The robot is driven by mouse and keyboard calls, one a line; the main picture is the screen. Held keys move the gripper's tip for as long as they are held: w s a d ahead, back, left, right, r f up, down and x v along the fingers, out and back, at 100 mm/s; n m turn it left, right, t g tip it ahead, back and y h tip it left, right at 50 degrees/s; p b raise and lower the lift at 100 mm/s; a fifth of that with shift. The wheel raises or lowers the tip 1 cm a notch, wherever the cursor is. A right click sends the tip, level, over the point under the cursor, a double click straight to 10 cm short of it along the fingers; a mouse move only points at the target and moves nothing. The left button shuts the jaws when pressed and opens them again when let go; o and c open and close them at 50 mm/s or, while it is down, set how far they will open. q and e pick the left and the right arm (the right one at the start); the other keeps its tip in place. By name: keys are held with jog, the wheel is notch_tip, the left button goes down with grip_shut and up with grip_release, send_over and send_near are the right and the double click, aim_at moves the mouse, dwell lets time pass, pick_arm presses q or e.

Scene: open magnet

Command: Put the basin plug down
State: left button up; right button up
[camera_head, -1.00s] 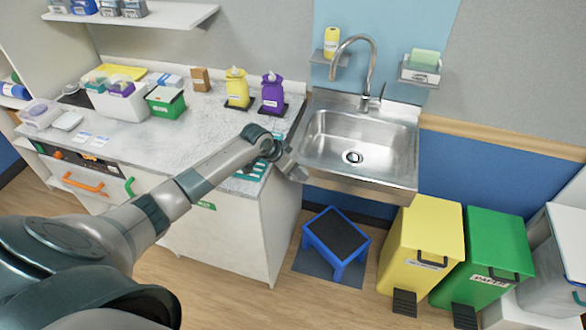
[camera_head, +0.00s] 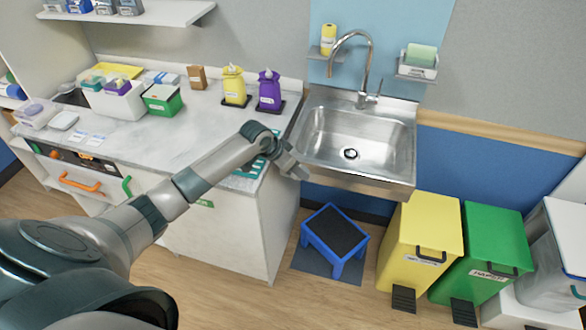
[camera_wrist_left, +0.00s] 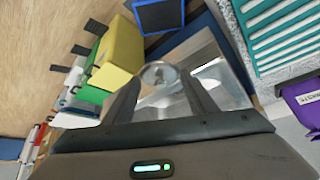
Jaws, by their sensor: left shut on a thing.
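My left gripper (camera_head: 293,168) is at the left front corner of the steel sink (camera_head: 310,130), beside the end of the counter. In the left wrist view, my left gripper (camera_wrist_left: 160,88) is shut on a round, shiny, greyish basin plug (camera_wrist_left: 158,73) held between the fingertips. The plug is too small to make out in the head view. The sink's steel also shows behind the fingers in the left wrist view (camera_wrist_left: 212,68). My right gripper is not in view.
A teal ribbed mat (camera_wrist_left: 275,30) lies on the counter (camera_head: 205,125) by my left gripper. Yellow (camera_head: 237,86) and purple (camera_head: 269,90) bottles stand at its back. A tap (camera_head: 366,70) rises behind the basin. A blue stool (camera_head: 335,238) and yellow bin (camera_head: 422,240) stand below.

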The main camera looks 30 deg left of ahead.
pick_arm(q)
jog(key=s+d+r+m+g+h+b, duration=0.1)
jog(key=s+d+r+m+b, duration=0.2)
jog(key=s+d+b, duration=0.4)
jog(key=s+d+r+m+g+h+b, duration=0.1)
jog(key=s+d+r+m+h+b, duration=0.1)
jog(key=s+d+b, duration=0.5)
jog(key=s+d+r+m, duration=0.1)
jog(key=s+r, duration=0.1)
jog(key=s, duration=0.3)
jog(key=shift+r, duration=0.4)
jog(key=shift+w, duration=0.15)
